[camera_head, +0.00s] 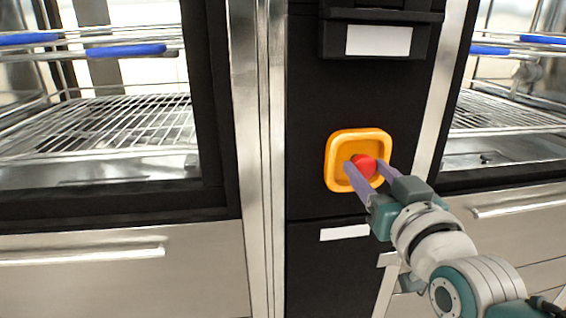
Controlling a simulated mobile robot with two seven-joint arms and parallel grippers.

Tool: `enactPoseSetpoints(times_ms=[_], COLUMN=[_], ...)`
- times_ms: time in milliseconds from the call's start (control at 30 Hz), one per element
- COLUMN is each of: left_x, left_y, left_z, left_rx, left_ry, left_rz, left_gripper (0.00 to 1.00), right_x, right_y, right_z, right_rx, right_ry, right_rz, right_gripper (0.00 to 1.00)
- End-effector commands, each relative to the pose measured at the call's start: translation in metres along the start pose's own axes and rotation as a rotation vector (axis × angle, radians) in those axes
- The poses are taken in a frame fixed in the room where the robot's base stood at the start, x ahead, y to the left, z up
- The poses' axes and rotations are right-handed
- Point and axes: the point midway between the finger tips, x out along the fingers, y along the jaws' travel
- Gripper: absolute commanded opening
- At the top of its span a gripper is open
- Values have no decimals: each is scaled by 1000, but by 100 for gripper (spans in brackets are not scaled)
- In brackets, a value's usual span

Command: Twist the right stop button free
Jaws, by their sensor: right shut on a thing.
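The stop button (363,165) is a red knob set in a square yellow-orange housing (331,160) on the black panel between the two washers. My right gripper (366,168) reaches in from the lower right. Its two purple fingers lie on either side of the red knob and are shut on it. The fingers hide parts of the knob and the lower right of the housing. My left gripper is not in the view.
A washer with wire racks and blue handles (127,50) stands at left, another (515,107) at right. Steel drawer handles (85,255) jut out below. A black box with a white label (379,40) projects above the button. The panel left of the housing is clear.

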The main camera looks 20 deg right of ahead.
Motion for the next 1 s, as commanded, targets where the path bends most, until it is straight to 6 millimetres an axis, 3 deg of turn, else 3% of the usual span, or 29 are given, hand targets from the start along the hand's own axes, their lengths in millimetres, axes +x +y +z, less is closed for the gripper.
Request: enactPoseSetpoints(times_ms=[167, 567, 1000], left_x=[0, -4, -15], left_y=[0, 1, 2], left_z=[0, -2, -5], left_rx=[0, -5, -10], left_ry=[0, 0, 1], left_rz=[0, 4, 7], left_gripper=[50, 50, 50], right_x=[0, 0, 0], right_y=[0, 0, 2], right_z=[0, -1, 0], right_rx=[0, 74, 381], right_ry=[0, -1, -1], right_rz=[0, 0, 0], right_gripper=[0, 0, 0])
